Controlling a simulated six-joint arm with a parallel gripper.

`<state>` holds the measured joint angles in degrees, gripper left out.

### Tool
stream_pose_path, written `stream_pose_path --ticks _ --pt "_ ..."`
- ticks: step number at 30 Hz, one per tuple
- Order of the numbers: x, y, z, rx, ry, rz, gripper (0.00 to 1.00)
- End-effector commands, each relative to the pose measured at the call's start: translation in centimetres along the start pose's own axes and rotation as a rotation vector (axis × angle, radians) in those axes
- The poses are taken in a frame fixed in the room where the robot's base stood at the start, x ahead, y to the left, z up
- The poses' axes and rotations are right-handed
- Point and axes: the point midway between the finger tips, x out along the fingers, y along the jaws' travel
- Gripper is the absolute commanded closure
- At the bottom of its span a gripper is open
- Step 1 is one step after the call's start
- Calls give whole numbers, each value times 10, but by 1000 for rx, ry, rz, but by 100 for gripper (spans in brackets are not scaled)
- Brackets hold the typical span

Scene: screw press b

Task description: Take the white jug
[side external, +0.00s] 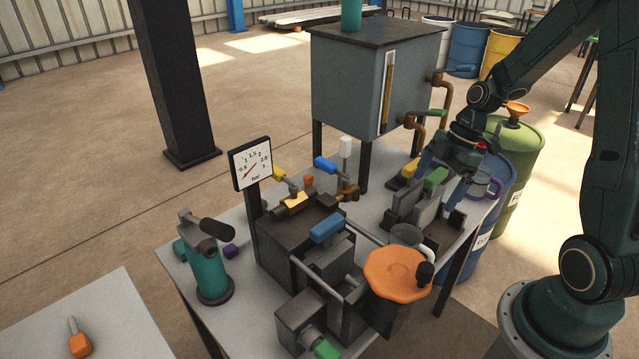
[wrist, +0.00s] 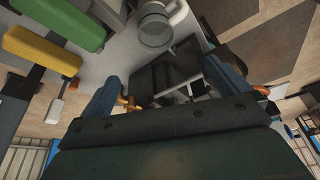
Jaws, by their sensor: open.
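The white jug (wrist: 158,28) shows at the top middle of the wrist view, with its round body and handle on the pale bench top. My gripper (wrist: 162,76) is open; its two blue fingers are apart, and the jug appears above the space between them, not touching either finger. In the side view my gripper (side external: 442,184) hangs over the right part of the bench, close to the green-handled clamp. A grey round shape (side external: 405,235) behind the orange wheel may be the jug; I cannot tell for certain.
The yellow bar (wrist: 42,50) and green bar (wrist: 72,20) lie left of the jug. The orange wheel (side external: 397,272), dark press and pressure gauge (side external: 251,164) crowd the bench. A grey tank (side external: 350,80) stands behind, drums to the right. A purple ring-shaped thing (side external: 492,188) is right of my gripper.

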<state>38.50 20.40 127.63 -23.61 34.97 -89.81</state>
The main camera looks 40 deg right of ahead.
Motion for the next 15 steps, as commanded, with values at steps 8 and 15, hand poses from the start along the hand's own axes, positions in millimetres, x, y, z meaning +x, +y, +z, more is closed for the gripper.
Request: stream_pose_path --ticks 8,15 --pt "18 5 18 -71 45 -15 0" --pt "20 5 19 -76 47 -16 0"
